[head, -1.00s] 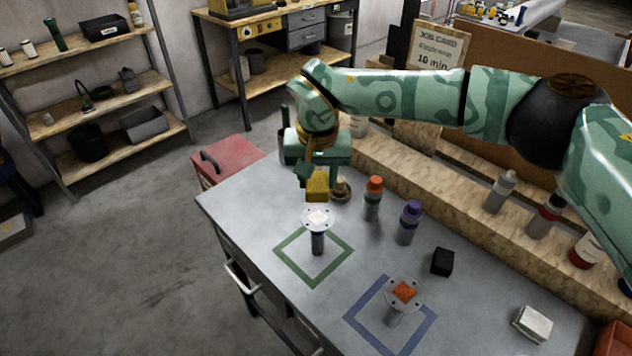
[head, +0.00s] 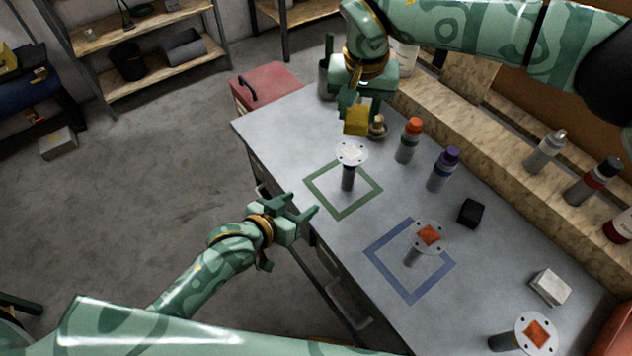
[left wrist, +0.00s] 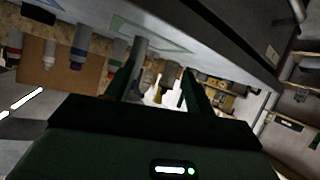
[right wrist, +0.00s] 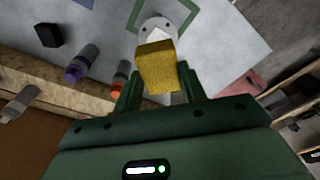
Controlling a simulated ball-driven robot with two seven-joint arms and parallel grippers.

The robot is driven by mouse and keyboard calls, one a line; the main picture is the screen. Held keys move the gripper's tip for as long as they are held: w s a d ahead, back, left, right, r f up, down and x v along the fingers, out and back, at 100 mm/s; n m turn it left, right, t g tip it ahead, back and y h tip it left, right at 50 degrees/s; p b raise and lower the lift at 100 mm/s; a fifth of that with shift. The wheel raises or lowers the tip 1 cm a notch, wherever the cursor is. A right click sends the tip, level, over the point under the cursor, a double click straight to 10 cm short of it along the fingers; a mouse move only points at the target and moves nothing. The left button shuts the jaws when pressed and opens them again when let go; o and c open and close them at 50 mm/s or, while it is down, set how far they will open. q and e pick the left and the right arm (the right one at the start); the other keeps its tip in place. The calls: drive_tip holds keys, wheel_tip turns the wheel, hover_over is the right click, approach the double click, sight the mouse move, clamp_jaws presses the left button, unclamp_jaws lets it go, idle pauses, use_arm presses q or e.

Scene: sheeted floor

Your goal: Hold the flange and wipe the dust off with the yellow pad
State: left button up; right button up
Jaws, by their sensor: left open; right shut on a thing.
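A flange (head: 351,154), a grey disc with a pale patch on an upright post, stands in the green square (head: 322,191) on the bench. My right gripper (head: 354,104) is shut on the yellow pad (head: 357,121), held just behind the flange and apart from it in the head view. In the right wrist view the pad (right wrist: 155,68) covers part of the flange (right wrist: 157,27). My left gripper (head: 304,216) is open and empty at the bench's front edge, left of and below the flange.
Orange-capped (head: 408,142) and purple-capped (head: 442,171) bottles, a black block (head: 471,213) and a pale block (head: 550,287) stand on the bench.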

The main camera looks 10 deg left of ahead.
sight(345, 169)
use_arm(q)
drive_tip(key=w+d+r+m+h, duration=0.2)
drive_tip(key=d+r+m, duration=0.15)
drive_tip(key=r, duration=0.25)
drive_tip(key=shift+n, duration=0.35)
drive_tip(key=x, duration=1.2)
drive_tip(key=shift+d, duration=0.15)
clamp_jaws()
